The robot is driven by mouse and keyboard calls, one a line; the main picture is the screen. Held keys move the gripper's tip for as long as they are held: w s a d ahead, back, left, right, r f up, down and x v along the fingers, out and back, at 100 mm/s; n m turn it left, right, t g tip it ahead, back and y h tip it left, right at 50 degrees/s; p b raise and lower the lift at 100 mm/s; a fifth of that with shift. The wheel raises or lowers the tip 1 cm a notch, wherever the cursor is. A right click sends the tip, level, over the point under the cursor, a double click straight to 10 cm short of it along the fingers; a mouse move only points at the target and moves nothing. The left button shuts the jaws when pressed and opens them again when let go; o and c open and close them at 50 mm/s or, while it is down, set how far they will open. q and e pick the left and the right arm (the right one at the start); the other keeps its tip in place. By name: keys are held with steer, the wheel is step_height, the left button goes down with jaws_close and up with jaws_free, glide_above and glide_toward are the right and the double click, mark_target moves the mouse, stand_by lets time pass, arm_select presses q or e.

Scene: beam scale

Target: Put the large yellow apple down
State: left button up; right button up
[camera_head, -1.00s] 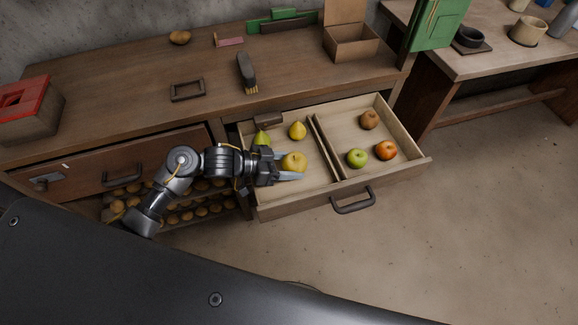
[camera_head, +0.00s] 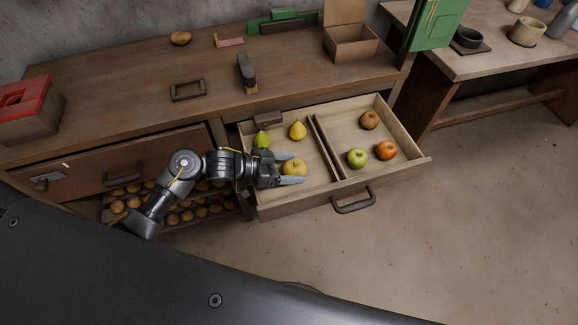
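The large yellow apple (camera_head: 295,168) sits in the left compartment of the open drawer (camera_head: 278,210), near its front wall. My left gripper (camera_head: 289,169) reaches in from the left with its two fingers spread, one on the far side of the apple and one on the near side. The fingers look open around it; any slight contact is too small to tell. The apple appears to rest on the drawer floor. My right gripper is not in view.
A green pear (camera_head: 262,140) and a yellow pear (camera_head: 298,130) stand behind the apple. Beyond the divider (camera_head: 326,150) are a brown fruit (camera_head: 369,120), a green apple (camera_head: 357,158) and an orange-red fruit (camera_head: 386,150). A brush (camera_head: 246,70) lies on the bench.

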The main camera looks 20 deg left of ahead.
arm_select(q)
steer(key=shift+o, duration=0.8)
steer(key=shift+s+d+f, duration=0.1)
steer(key=shift+s+f, duration=0.3)
steer(key=shift+f, duration=0.3)
steer(key=shift+r, duration=0.3)
steer(key=v, duration=0.7)
steer(key=w+v, duration=0.1)
steer(key=v, duration=0.2)
steer(key=shift+s+a+r, duration=0.15)
steer(key=shift+a+r, duration=0.2)
steer(key=shift+r, duration=0.15)
steer(key=shift+v, duration=0.85)
steer(key=shift+d+r, duration=0.1)
steer(key=shift+r, duration=0.05)
